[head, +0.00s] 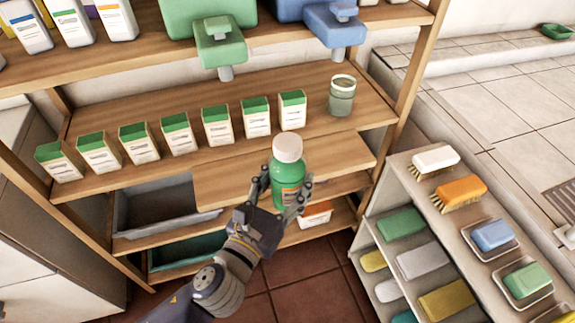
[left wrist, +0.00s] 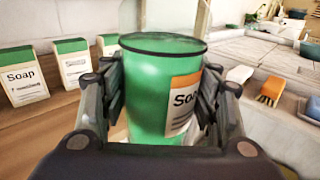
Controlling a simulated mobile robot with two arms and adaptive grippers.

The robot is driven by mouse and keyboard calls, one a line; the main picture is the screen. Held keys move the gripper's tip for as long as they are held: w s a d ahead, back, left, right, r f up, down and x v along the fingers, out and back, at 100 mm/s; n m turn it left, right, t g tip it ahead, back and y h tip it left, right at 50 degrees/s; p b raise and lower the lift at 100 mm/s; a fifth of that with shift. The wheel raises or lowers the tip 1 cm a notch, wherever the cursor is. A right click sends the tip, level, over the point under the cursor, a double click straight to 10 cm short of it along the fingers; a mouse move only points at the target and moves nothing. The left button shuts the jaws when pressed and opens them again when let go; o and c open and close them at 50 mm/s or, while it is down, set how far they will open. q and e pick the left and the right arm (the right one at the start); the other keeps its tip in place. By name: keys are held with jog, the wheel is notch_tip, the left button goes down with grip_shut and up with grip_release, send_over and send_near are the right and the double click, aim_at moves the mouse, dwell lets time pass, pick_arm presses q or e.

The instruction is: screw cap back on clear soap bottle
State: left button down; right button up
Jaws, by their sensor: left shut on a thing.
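My left gripper (head: 280,191) is shut around the body of a green bottle (head: 287,172) with an orange and white label. The bottle is upright, in front of the wooden shelf. A white cap (head: 287,149) sits at its top in the head view; whether it is screwed tight I cannot tell. In the left wrist view the green bottle (left wrist: 155,85) fills the space between the fingers, its label reads "Soap", and no white cap shows. A clear, pale-green container (head: 341,97) with a light rim stands on the middle shelf, apart from the gripper. My right gripper is not in view.
A row of white soap cartons (head: 217,125) with green tops stands on the middle shelf, left of the clear container. Green (head: 219,45) and blue (head: 335,22) dispensers stand above. A rack with brushes (head: 434,160) and soap bars is at right. The board (head: 235,180) beside the bottle has bare room.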

pick_arm(q)
jog(key=shift+w+r, duration=0.1)
jog(key=shift+r, duration=0.05)
jog(key=w+f, duration=0.1)
jog(key=w, duration=1.5)
jog(key=shift+f+p, duration=0.25)
jog(key=shift+p, duration=0.15)
jog(key=shift+s, duration=0.1)
jog(key=shift+f+b, duration=0.4)
jog(key=shift+f, duration=1.4)
